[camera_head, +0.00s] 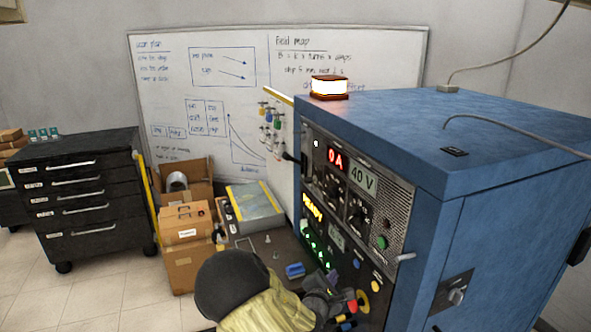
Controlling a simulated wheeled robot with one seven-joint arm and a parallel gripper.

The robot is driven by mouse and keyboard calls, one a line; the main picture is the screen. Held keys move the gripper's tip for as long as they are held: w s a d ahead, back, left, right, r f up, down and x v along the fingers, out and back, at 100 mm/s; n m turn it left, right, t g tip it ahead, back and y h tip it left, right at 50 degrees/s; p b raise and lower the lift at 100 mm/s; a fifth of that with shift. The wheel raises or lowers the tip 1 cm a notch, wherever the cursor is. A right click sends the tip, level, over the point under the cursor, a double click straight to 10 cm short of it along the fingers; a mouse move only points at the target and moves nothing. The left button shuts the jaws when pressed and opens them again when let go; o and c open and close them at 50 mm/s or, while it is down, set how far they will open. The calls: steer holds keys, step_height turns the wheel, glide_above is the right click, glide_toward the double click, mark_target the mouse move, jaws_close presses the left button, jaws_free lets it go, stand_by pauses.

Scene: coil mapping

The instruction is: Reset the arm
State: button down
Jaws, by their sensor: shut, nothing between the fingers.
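My arm comes up from the bottom edge, with a black rounded joint and a yellowish cover. My gripper (328,296) is the dark part at its end, low in front of the blue power cabinet (480,140). It is shut and holds nothing. Its fingertips are small and hard to make out against the cabinet's front. Whether they touch the panel cannot be told. The cabinet's front panel shows a red "0 A" display (336,160), a "40 V" label (363,179) and lit green lights. A lit lamp (329,87) stands on the cabinet top.
A blue block (294,270) and small parts lie on the dark surface left of my gripper. Cardboard boxes (184,225) and a grey-topped unit (254,207) stand behind. A black drawer cabinet (80,200) is at left, a whiteboard (200,60) behind. Floor between drawers and boxes is clear.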

steer(key=s+r+m+g+y, duration=0.1)
steer(key=s+m+g+y, duration=0.1)
steer(key=s+m, duration=0.5)
steer(key=s+r+m+g+y, duration=0.2)
steer(key=s+m+g, duration=0.3)
steer(key=s, duration=0.6)
steer(key=s+d+r+m+g+y, duration=0.1)
steer(key=s+r+m+g+y, duration=0.1)
steer(key=s+m, duration=0.7)
steer(key=shift+s+r+m+g+y, duration=0.2)
steer(key=shift+m+g+y, duration=0.25)
steer(key=shift+g, duration=0.65)
